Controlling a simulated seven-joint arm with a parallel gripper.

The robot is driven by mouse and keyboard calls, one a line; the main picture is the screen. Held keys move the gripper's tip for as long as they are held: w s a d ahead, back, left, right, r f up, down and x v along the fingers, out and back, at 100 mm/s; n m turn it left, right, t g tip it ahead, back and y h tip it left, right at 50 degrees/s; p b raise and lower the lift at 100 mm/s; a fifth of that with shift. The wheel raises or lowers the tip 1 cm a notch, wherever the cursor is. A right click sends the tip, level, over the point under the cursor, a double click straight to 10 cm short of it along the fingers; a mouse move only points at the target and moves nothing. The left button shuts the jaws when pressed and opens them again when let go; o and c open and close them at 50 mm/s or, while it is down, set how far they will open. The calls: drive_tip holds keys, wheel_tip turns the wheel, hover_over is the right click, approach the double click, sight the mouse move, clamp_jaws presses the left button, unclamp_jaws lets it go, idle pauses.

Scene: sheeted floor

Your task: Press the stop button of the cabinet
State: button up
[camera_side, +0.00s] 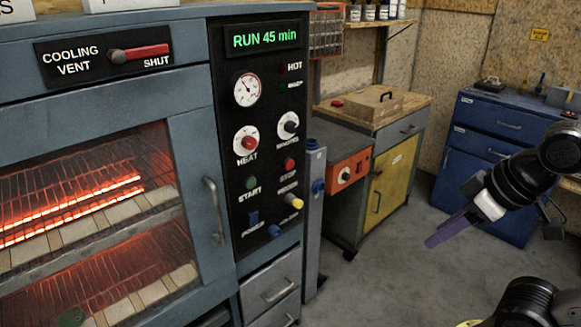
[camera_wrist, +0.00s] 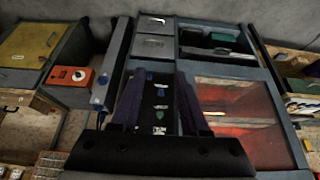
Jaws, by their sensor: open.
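The blue-grey cabinet (camera_side: 196,30) fills the left of the side view, with a black control panel on its right side. The red stop button (camera_side: 289,164) sits on that panel, right of the green start button (camera_side: 250,183) and above its STOP label. My gripper (camera_side: 432,242) is open and empty, right of the panel and well apart from it, its purple fingers angled down toward the left. In the wrist view the panel (camera_wrist: 160,103) shows upside down between the two fingers of my gripper (camera_wrist: 158,76); the stop button is too small to make out there.
A display (camera_side: 264,39) reads RUN 45 min. A red vent lever (camera_side: 139,52) is at SHUT. Heating bars glow behind the oven door (camera_side: 190,130). An orange control box (camera_side: 349,171) and yellow-door bench (camera_side: 392,185) stand behind. Floor between panel and gripper looks clear.

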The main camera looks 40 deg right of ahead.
clamp_jaws()
idle(1.5)
